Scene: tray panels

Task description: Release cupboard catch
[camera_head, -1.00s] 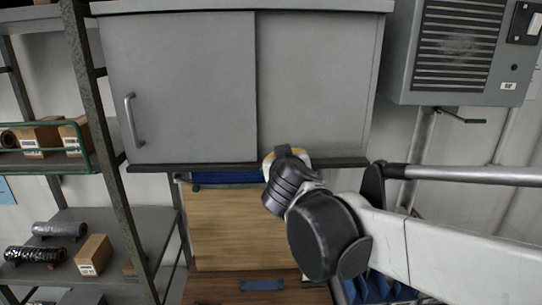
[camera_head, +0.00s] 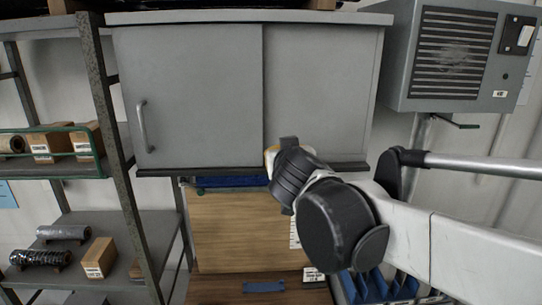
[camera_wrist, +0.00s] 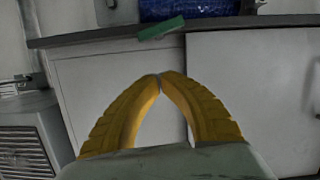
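The grey cupboard (camera_head: 190,60) has two sliding doors and a vertical bar handle (camera_head: 146,127) at the left of the left door. It also fills much of the wrist view (camera_wrist: 255,95), which looks upside down. A small green bar (camera_wrist: 161,28) shows at the cupboard's edge there; I cannot tell whether it is the catch. My gripper (camera_wrist: 159,76) has yellow fingers whose tips meet, with nothing visible between them. In the head view, my wrist hides most of the gripper, in front of the cupboard's lower edge right of the door seam.
A metal shelf rack (camera_head: 118,150) with boxes and coils stands at the left. Wooden panels (camera_head: 235,225) and a blue bin (camera_head: 230,181) lie below the cupboard.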

